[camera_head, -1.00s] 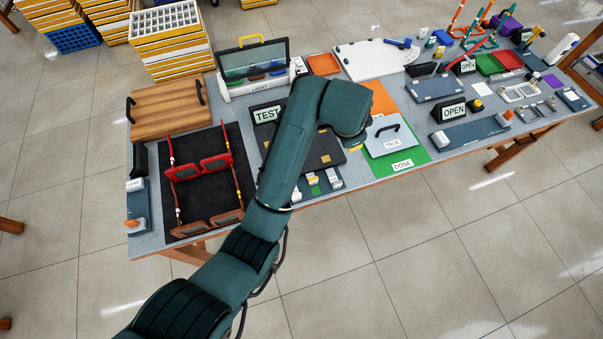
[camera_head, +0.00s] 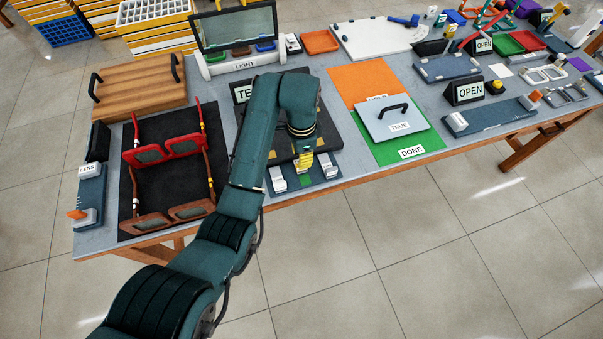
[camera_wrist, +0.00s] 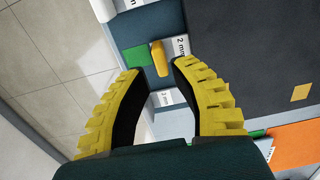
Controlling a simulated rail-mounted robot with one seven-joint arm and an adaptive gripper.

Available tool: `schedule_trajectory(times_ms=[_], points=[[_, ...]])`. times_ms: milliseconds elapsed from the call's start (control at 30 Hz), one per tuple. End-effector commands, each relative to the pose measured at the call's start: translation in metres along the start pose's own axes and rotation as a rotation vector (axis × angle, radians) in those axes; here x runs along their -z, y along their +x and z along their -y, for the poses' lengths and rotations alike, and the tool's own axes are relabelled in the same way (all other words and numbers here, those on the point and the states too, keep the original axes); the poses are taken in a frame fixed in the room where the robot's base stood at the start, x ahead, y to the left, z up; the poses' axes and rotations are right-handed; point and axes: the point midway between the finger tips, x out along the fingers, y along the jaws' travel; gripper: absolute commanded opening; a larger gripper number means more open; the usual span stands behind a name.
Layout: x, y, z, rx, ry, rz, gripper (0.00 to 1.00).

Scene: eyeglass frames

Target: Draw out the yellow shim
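The yellow shim (camera_wrist: 159,58) is a small upright-looking tab in the wrist view. It stands on a dark blue holder (camera_wrist: 136,32), beside a green patch (camera_wrist: 135,62) and a white "2 mm" label (camera_wrist: 182,47). My gripper (camera_wrist: 155,69) is open, with one yellow finger on each side of the shim's near end in the picture. I see no contact, and the height gap is unclear. In the head view my gripper (camera_head: 304,164) points down over the holder (camera_head: 318,177) at the table's front edge. The shim cannot be told apart from the yellow fingers there.
White blocks (camera_head: 279,181) (camera_head: 328,166) stand at both sides of the holder. A dark case (camera_head: 290,143) with the "TEST" sign (camera_head: 244,93) lies behind it. Red glasses (camera_head: 165,148) lie on the black mat (camera_head: 140,196) to the left. The "TRUE" plate (camera_head: 390,121) is to the right.

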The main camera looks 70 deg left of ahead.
Motion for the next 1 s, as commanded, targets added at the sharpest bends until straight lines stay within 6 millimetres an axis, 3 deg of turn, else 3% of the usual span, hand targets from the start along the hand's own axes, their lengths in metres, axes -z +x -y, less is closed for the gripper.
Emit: schedule_trajectory(times_ms=[33, 233, 633, 767, 1000], points=[[0.000, 0.019, 0.000, 0.000, 0.000, 0.000, 0.25], [0.000, 0.046, 0.000, 0.001, 0.000, 0.000, 0.25], [0.000, 0.052, 0.000, 0.001, 0.000, -0.001, 0.27], [0.000, 0.052, 0.000, 0.001, 0.000, -0.001, 0.02], [0.000, 0.052, 0.000, 0.001, 0.000, 0.000, 0.00]])
